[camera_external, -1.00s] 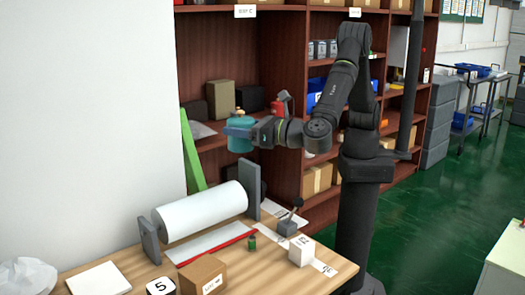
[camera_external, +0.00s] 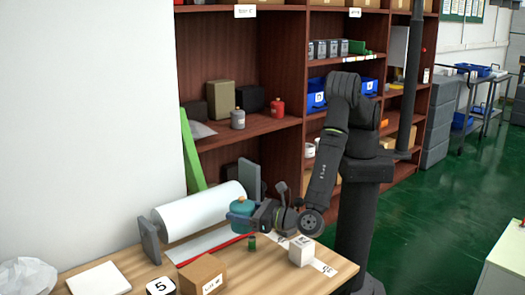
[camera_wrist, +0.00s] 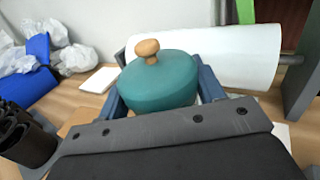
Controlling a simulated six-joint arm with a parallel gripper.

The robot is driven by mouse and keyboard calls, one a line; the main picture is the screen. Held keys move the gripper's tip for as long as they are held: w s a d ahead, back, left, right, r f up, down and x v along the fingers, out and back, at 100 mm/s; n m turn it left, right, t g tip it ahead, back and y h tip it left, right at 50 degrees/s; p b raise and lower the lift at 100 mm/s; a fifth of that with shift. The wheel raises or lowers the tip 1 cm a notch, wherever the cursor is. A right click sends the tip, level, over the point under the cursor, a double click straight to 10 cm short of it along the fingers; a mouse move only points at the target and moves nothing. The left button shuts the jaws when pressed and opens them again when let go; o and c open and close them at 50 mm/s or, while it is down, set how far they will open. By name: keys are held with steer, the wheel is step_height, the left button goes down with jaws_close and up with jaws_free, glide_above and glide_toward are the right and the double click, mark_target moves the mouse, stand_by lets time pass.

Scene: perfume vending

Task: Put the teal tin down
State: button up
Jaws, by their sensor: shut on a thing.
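The teal tin (camera_external: 241,213) is round, with a teal lid and a wooden knob on top. It is upright between the fingers of my gripper (camera_external: 246,216), just in front of the white paper roll. In the wrist view the tin (camera_wrist: 160,82) sits between the two blue fingers of my gripper (camera_wrist: 160,95), which is shut on it. Its underside is hidden in the wrist view, so I cannot tell whether it touches the table (camera_external: 140,268).
The white paper roll (camera_external: 200,210) stands close behind the tin. A small green jar (camera_external: 252,243), a white box (camera_external: 301,250) and a cardboard box (camera_external: 203,275) stand nearby on the table. A white pad (camera_external: 98,279) lies at the front left.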

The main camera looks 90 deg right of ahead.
steer(key=shift+s+a+f, duration=0.85)
steer(key=shift+a+f, duration=0.85)
steer(key=shift+f, duration=0.1)
steer(key=shift+s+a+f, duration=0.8)
steer(key=shift+a+f, duration=0.85)
steer(key=shift+f, duration=0.15)
steer(key=shift+s+a+f, duration=0.85)
steer(key=shift+a+f, duration=0.85)
steer(key=shift+f, duration=0.1)
steer(key=shift+f, duration=0.1)
steer(key=o, duration=1)
steer(key=v, duration=1.2)
steer(key=shift+w, duration=0.1)
